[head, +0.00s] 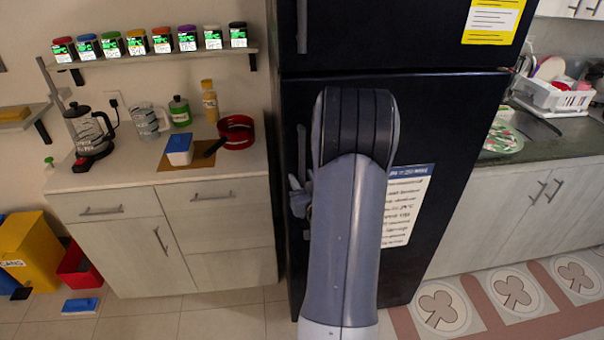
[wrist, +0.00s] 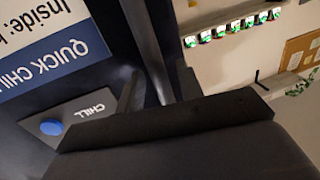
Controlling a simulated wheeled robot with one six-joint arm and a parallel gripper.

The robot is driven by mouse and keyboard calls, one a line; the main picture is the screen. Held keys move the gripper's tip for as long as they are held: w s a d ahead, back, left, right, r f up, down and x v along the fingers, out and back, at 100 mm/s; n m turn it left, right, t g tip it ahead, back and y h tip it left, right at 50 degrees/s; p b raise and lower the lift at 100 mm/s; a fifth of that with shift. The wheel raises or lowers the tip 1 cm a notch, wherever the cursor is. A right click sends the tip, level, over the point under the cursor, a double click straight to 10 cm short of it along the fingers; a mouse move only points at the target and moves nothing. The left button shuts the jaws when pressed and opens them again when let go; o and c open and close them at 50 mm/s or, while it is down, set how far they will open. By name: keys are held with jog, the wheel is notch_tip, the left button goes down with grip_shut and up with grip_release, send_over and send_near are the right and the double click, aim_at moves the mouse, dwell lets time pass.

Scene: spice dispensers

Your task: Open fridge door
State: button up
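The fridge is tall and black, and its lower door (head: 440,130) looks closed in the head view. A long vertical handle (head: 301,155) runs along the door's left edge; it also shows in the wrist view (wrist: 146,45) as a dark grey bar. My gripper (head: 300,195) is at the handle's lower part, mostly hidden behind my own arm. In the wrist view the gripper's fingertips (wrist: 160,90) stand apart on either side of the handle, with a small dark gap beside it. Firm contact cannot be seen.
A white notice (head: 405,205) and a grey panel with a blue CHILL button (wrist: 52,127) are on the door. A counter (head: 120,175) with a kettle and bottles adjoins on the left, a sink counter (head: 560,135) on the right. Floor tiles in front look clear.

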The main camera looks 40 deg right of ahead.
jog(key=shift+w+d, duration=0.15)
jog(key=shift+w, duration=0.3)
grip_shut()
dwell(0.3)
